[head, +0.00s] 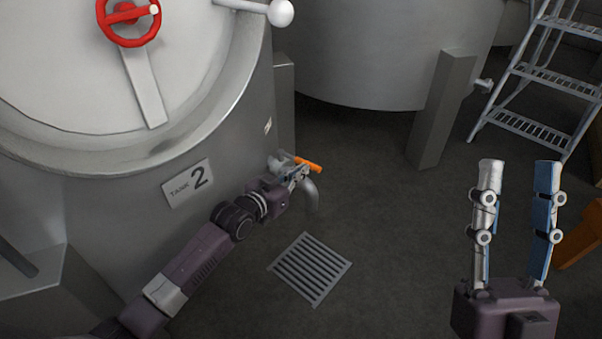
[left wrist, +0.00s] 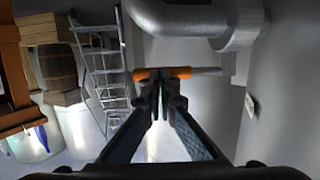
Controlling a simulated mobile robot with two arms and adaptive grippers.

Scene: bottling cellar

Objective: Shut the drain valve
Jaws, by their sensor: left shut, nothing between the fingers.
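The drain valve's orange lever (head: 309,164) shows low on the side of tank 2 (head: 120,190) in the head view, above a grey bent outlet pipe (head: 312,194). It points right, away from the tank, and looks roughly in line with the pipe. My left gripper (head: 298,174) is shut and empty right at the lever. In the left wrist view, its closed fingertips (left wrist: 165,78) overlap the middle of the orange lever (left wrist: 146,74); I cannot tell whether they touch it. My right gripper (head: 518,164) is open and empty, well to the right.
A floor drain grate (head: 311,269) lies below the outlet. A second tank (head: 385,50) with a grey leg (head: 440,110) stands behind. A metal step ladder (head: 540,85) is at the upper right. The floor between the grate and my right gripper is clear.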

